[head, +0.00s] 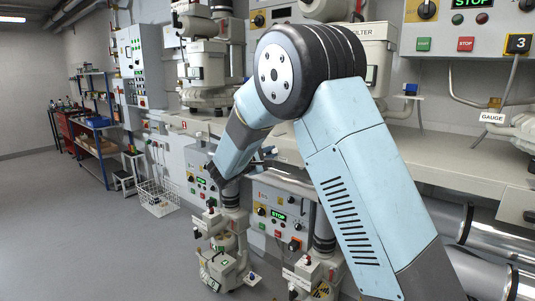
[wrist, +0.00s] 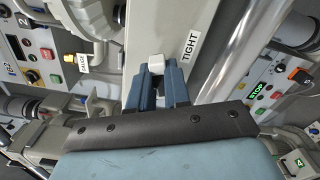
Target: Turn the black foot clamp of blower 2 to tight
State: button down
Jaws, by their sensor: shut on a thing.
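In the wrist view, my gripper (wrist: 156,72) has its two blue fingers closed on a small pale grey block (wrist: 156,59). A white label reading TIGHT (wrist: 189,47) is just to the right of the fingers, on a pale grey surface. No black clamp body is clearly visible at the fingertips, and I cannot tell whether the pale block is part of the clamp. In the head view, my arm reaches down and left to the lower machines under the bench, and the fingertips are not clear there.
In the wrist view, a panel marked 2 (wrist: 33,76) is at left and a panel with a green STOP display (wrist: 257,91) at right. In the head view, a white bench (head: 450,165) runs above the lower machines. Open grey floor (head: 80,230) lies to the left.

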jog(key=shift+f+m, duration=0.2)
jog(key=shift+m, duration=0.9)
jog(key=shift+f+m, duration=0.15)
jog(key=shift+m, duration=0.95)
jog(key=shift+s+f, duration=0.1)
jog(key=c, duration=1.1)
grip_release()
jog(key=v, duration=1.3)
jog(key=shift+s+a, duration=0.2)
jog(key=shift+s, duration=0.05)
